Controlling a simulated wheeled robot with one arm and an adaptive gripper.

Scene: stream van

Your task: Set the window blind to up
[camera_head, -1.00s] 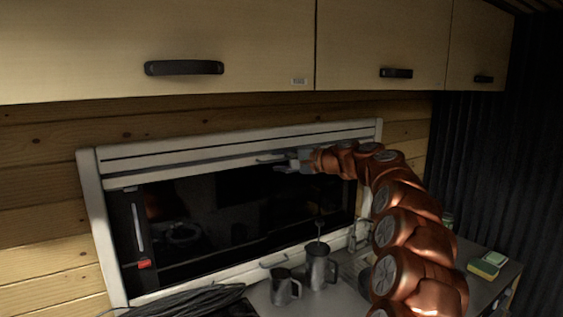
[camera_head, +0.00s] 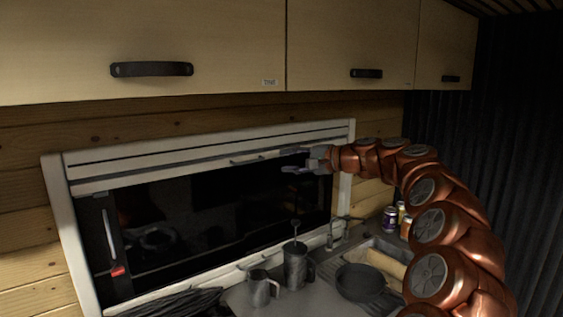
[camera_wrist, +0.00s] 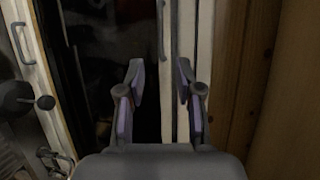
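The window blind (camera_head: 180,167) shows as a pale slatted bar with a thin handle (camera_head: 248,160), high in the white window frame (camera_head: 65,225). Dark glass (camera_head: 210,215) is uncovered below it. My gripper (camera_head: 288,162) is in front of the bar's right part, to the right of the handle and apart from it. In the wrist view my gripper (camera_wrist: 160,80) has its fingers spread with nothing held. The pale bar (camera_wrist: 183,80) runs beyond the fingers, and the handle (camera_wrist: 162,30) lies farther ahead. Whether a finger touches the bar cannot be told.
Cabinets (camera_head: 350,35) with black handles hang above the window. A metal pitcher (camera_head: 260,289), a press pot (camera_head: 295,265), a dark pan (camera_head: 360,282) and coiled cable (camera_head: 180,302) are on the counter below.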

